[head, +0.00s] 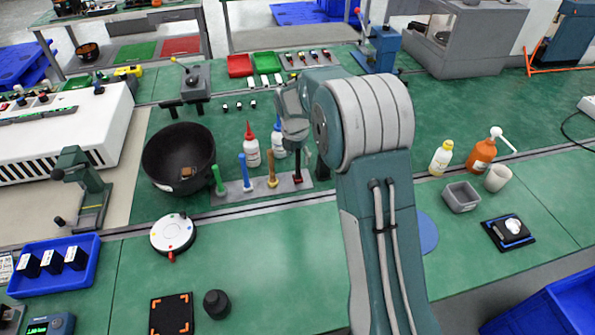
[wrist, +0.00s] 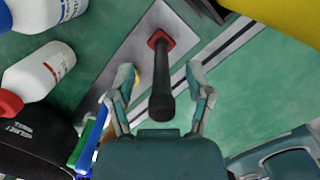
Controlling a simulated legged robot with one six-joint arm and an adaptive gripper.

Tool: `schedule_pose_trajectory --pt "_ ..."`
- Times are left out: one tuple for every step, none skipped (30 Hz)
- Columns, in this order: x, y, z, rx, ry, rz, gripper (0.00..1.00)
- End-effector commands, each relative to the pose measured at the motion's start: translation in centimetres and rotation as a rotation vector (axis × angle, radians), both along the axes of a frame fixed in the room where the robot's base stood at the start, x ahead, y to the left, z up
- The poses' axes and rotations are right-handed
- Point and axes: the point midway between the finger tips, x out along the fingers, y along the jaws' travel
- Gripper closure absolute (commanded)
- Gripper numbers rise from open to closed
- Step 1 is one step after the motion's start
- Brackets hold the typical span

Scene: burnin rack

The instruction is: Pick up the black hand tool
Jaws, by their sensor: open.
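The black hand tool (wrist: 162,75) has a black handle and a red collar, and stands upright in a grey plate (wrist: 125,62). In the head view, the tool (head: 297,166) is at the right end of the row, partly hidden by my arm. My gripper (wrist: 159,88) is open, with one finger on each side of the handle in the wrist view. I cannot tell whether either finger touches it. In the head view my gripper (head: 297,128) is over the right end of the plate.
Green (head: 218,178), blue (head: 245,172) and orange (head: 272,168) tools stand to the left in the same plate. A red-capped bottle (head: 251,150) and a blue-capped bottle (head: 278,138) stand just behind. A black bowl (head: 180,145) is further left.

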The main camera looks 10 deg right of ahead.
Motion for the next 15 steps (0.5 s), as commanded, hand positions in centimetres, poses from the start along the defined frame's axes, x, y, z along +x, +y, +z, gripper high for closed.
schedule_pose_trajectory --pt "0.01 -0.03 -0.11 0.0 0.0 0.0 0.34" --pt "0.01 -0.03 -0.12 0.0 0.0 0.0 0.34" --pt "0.01 -0.03 -0.11 -0.001 -0.001 0.0 0.34" --pt "0.01 -0.02 -0.09 -0.001 -0.001 0.0 0.34" --pt "0.01 -0.02 -0.09 -0.001 -0.001 0.0 0.34" --pt "0.01 -0.02 -0.09 -0.001 -0.001 0.0 0.34" --pt "0.02 -0.02 -0.08 -0.001 -0.001 0.0 0.43" --pt "0.02 -0.02 -0.08 -0.001 -0.001 0.0 0.56" --pt "0.02 -0.02 -0.08 -0.001 -0.001 0.0 0.74" --pt "0.01 -0.01 -0.07 -0.001 -0.001 0.0 0.87" --pt "0.01 -0.01 -0.07 -0.001 -0.001 0.0 1.0" --pt "0.02 -0.01 -0.07 -0.001 -0.001 0.0 1.0" --pt "0.02 -0.01 -0.08 0.0 0.0 0.0 1.0" --pt "0.02 -0.01 -0.08 0.0 0.0 0.0 1.0" --pt "0.02 0.0 -0.08 0.0 0.0 0.0 1.0"
